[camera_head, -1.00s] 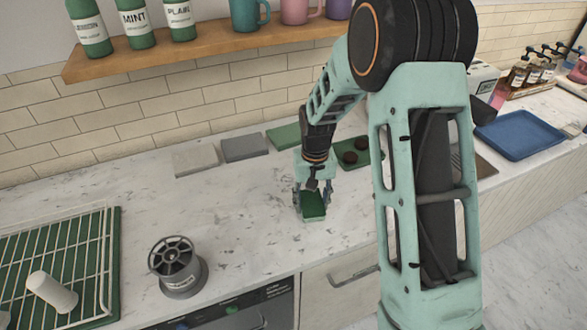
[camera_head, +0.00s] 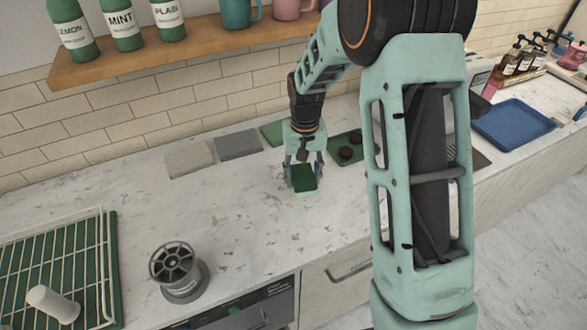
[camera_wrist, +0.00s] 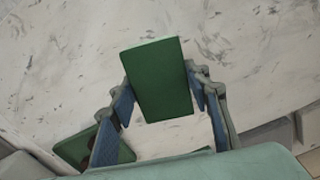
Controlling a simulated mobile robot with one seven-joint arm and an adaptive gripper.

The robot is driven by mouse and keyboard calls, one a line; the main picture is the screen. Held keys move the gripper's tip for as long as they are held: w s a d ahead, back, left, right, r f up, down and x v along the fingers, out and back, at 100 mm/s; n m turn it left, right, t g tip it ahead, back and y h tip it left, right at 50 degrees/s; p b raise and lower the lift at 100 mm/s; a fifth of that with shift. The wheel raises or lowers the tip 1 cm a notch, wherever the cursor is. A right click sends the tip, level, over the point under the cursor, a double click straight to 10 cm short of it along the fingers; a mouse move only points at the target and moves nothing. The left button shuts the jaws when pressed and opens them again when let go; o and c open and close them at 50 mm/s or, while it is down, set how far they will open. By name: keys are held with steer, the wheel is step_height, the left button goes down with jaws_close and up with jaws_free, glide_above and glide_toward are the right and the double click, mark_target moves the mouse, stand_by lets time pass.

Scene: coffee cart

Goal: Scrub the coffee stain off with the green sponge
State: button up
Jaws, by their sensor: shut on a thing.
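The green sponge (camera_head: 304,179) is a block with a dark green top and a paler lower edge, seen over the marble counter. My gripper (camera_head: 304,172) is shut on it. In the wrist view the sponge (camera_wrist: 158,80) sits between the two blue-padded fingers of my gripper (camera_wrist: 162,92). I cannot tell whether its underside touches the counter. I cannot make out a distinct coffee stain; grey flecks are spread over the marble, and the sponge and arm hide part of the counter.
Grey cloths (camera_head: 238,143) and a green tray (camera_head: 345,148) with dark round items lie at the wall. A grey round holder (camera_head: 178,270) and a wire rack (camera_head: 58,262) stand at left. A blue tray (camera_head: 512,124) is at right. The counter's middle is bare.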

steer(key=shift+r+p, duration=0.55)
steer(key=shift+r, duration=0.75)
